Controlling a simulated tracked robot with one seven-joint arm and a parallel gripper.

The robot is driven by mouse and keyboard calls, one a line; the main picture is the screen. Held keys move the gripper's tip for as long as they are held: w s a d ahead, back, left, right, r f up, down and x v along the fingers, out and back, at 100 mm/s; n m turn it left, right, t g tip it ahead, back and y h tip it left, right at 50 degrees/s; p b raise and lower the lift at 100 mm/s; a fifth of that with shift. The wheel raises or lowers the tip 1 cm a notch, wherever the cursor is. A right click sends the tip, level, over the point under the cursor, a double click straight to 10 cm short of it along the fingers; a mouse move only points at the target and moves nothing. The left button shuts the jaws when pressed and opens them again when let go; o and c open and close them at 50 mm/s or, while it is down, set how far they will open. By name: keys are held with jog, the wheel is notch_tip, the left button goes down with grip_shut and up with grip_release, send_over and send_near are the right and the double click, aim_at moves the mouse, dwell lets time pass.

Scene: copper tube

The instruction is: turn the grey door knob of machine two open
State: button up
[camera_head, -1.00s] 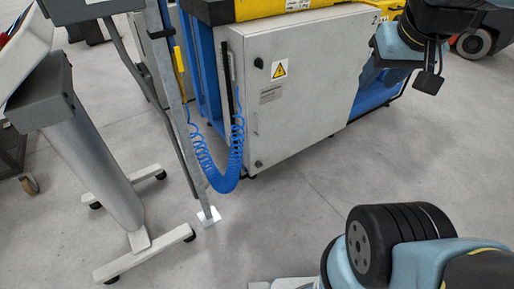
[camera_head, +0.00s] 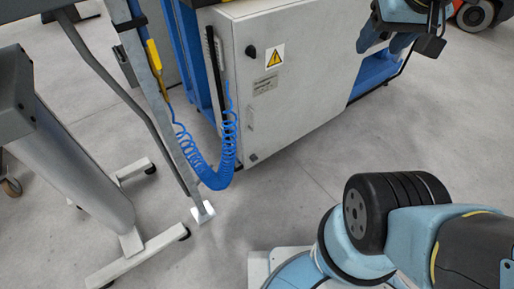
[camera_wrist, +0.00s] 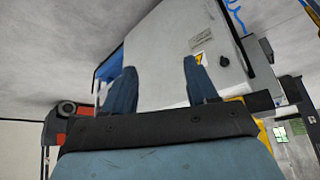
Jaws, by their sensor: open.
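The cabinet of machine two (camera_head: 300,85) is a pale grey box with its door shut. A small dark round knob (camera_head: 251,51) sits near the door's upper left edge, left of a yellow warning sign (camera_head: 274,56). This knob also shows in the wrist view (camera_wrist: 224,62), to the right of my fingers. A second small dark fitting (camera_head: 253,157) is at the door's lower left corner. My gripper (camera_wrist: 160,68) is open and empty, its two blue fingers pointing at the cabinet, apart from the knob. In the head view it is at upper right, partly cut off.
A blue coiled hose (camera_head: 222,165) hangs left of the door beside a grey post (camera_head: 165,105). A wheeled grey stand (camera_head: 85,180) is at left.

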jog(key=shift+o, duration=0.6)
jog(key=w+f+n, duration=0.1)
jog(key=w+f, duration=0.2)
jog(key=w, duration=1.1)
jog(key=shift+d+t+h, duration=0.3)
jog(key=shift+d+t, duration=0.05)
jog(key=shift+t, duration=0.05)
jog(key=w+a+f+n+t+y, duration=0.15)
jog(key=w+f+n, duration=0.25)
jog(key=w+f, duration=1.5)
jog(key=w+a+f+n, duration=0.1)
jog(key=w+a+f, duration=0.2)
jog(key=w+f, duration=0.65)
jog(key=t+y, duration=0.3)
jog(key=y, duration=0.4)
send_near(256, 160)
jog(key=shift+n+h, duration=0.25)
jog(key=shift+n, duration=0.15)
jog(key=x, duration=0.8)
jog(key=shift+a+r, duration=0.25)
